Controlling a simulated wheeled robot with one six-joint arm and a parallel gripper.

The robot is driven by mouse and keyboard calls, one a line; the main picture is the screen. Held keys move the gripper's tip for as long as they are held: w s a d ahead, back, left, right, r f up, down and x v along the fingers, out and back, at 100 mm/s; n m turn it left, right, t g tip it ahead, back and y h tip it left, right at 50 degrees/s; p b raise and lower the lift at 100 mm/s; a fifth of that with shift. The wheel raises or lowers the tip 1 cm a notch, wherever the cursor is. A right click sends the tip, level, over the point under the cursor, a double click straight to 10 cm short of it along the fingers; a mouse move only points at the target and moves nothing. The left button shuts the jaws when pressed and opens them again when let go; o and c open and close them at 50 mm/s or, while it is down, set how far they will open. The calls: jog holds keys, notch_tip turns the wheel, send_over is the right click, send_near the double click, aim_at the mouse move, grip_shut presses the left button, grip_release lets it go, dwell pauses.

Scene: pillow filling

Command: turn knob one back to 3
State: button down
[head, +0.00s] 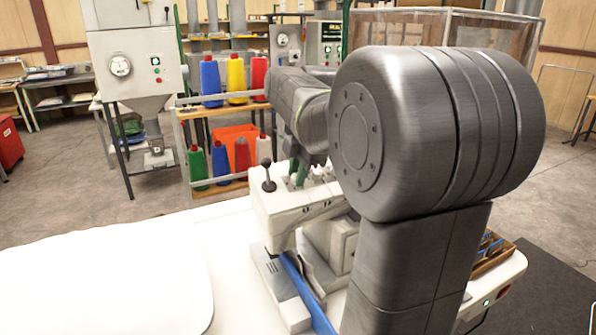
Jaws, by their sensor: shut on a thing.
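A white machine (300,206) stands on the white table, with a row of small pale knobs (290,182) along its top. My arm reaches over it from the right and hides much of its right side. My gripper (299,178) points down at the knobs, shut on one of them; its fingers are small and partly hidden here. I cannot tell the number on the knob or which setting it points to. A black ball-topped lever (268,178) stands on the machine's left end, just left of the gripper.
A blue strip (296,280) runs under the machine toward the front. A white padded shape (105,285) lies at the left of the table. A brown box (493,255) sits at the right. Behind is a rack (215,103) of coloured thread cones.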

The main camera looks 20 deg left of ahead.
jog(key=c, duration=1.3)
grip_release()
jog(key=shift+o, duration=0.2)
jog(key=v, duration=1.3)
jog(key=shift+s+r, duration=0.15)
jog(key=shift+r, duration=0.2)
jog(key=shift+d, duration=0.1)
jog(key=x, duration=1.3)
jog(key=shift+f, duration=0.35)
